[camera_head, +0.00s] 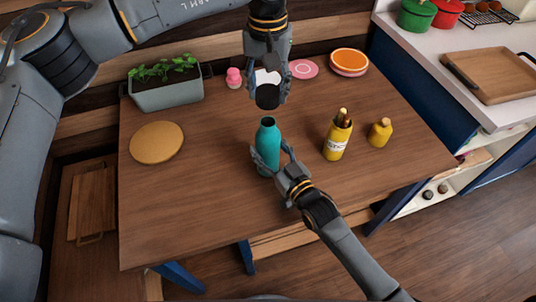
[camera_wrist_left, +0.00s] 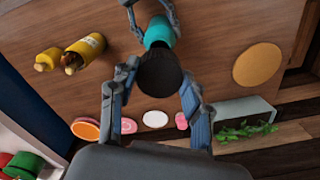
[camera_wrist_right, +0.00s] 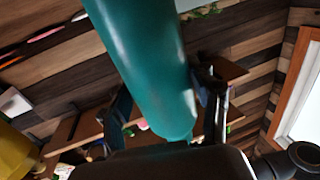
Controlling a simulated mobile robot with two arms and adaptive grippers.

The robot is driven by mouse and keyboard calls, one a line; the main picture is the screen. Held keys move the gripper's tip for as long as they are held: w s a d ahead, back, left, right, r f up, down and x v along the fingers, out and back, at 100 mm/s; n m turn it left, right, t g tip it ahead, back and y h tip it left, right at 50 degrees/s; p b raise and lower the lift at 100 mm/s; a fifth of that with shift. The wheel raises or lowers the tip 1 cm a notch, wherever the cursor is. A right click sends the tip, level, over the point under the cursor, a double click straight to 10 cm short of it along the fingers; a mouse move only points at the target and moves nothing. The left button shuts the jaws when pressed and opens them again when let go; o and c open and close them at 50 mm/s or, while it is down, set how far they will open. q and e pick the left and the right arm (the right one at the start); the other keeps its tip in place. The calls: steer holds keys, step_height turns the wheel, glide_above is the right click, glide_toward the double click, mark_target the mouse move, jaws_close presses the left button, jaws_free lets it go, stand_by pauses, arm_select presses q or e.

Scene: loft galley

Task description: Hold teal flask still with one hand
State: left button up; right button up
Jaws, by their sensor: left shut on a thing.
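The teal flask (camera_head: 268,143) stands upright on the wooden table, its dark mouth at the top. My right gripper (camera_head: 276,158) reaches in from the front right, with its fingers on either side of the flask's lower body. In the right wrist view the flask (camera_wrist_right: 150,65) lies between the fingers, and gaps show beside it, so the gripper looks open around it. My left gripper (camera_head: 270,80) comes down from above, shut on a black cap (camera_head: 267,97). The cap is above and apart from the flask's mouth; it also shows in the left wrist view (camera_wrist_left: 159,70).
A round cork mat (camera_head: 157,142) and a planter (camera_head: 166,92) are at left. The front table is clear.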

steer(key=c, duration=1)
arm_select(q)
glide_above(268, 122)
steer(key=shift+f, duration=2.5)
steer(key=shift+f, duration=0.9)
steer(key=shift+f, duration=0.6)
arm_select(e)
jaws_close()
